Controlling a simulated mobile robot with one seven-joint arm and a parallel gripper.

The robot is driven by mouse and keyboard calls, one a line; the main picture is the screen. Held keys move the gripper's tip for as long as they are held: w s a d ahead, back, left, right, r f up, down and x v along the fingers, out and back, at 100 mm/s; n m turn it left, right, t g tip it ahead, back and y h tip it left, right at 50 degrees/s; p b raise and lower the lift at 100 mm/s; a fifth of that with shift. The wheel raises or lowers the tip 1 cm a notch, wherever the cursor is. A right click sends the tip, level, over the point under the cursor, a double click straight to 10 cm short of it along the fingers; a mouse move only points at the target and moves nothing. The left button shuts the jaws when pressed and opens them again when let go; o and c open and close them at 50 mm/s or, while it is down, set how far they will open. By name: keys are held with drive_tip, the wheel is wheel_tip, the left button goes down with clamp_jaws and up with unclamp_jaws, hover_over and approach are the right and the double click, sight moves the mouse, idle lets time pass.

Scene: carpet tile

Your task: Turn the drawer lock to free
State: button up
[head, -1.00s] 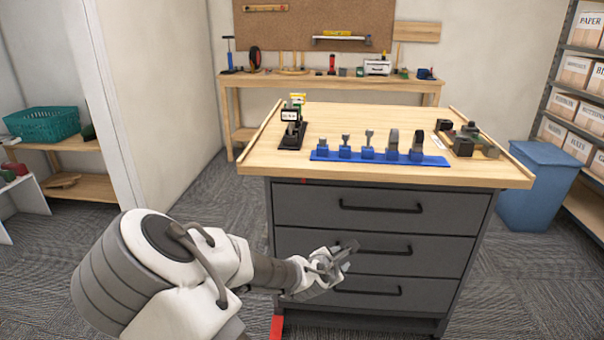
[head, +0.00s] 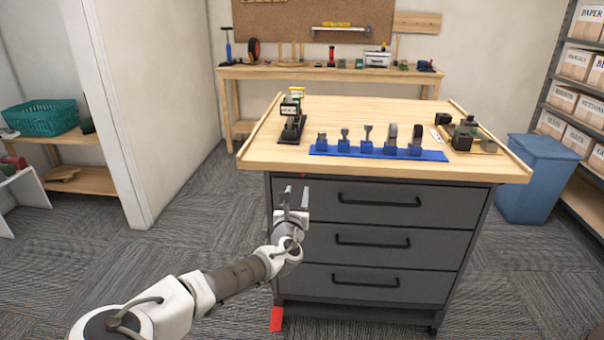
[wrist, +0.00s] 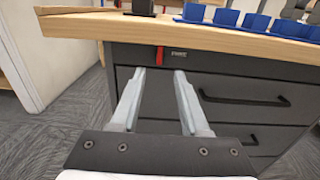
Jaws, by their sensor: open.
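The drawer lock shows as a small red lever (wrist: 159,56) near the top left of the grey drawer cabinet (wrist: 280,71), just under the wooden top. It hangs upright beside a small dark label (wrist: 178,53) whose text is too small to read. In the head view only a bit of the red lever (head: 303,175) shows above my gripper. My gripper (head: 292,191) is open and empty in front of the left part of the top drawer. In the wrist view its two fingers (wrist: 156,74) point toward the cabinet, with the lever between and beyond their tips, apart from them.
The top drawer handle (head: 380,201) lies to the right of my gripper. A blue rack (head: 325,150) with several upright pieces, a black stand (head: 292,130) and a tray of blocks (head: 487,146) are on the worktop. A red piece (head: 276,319) is low at the cabinet's left.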

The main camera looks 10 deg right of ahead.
drive_tip(key=b+x, duration=0.1)
drive_tip(key=x, duration=1.1)
drive_tip(key=shift+w+d+b, duration=0.1)
drive_tip(key=shift+w+b, duration=0.1)
drive_tip(key=shift+b, duration=0.2)
clamp_jaws()
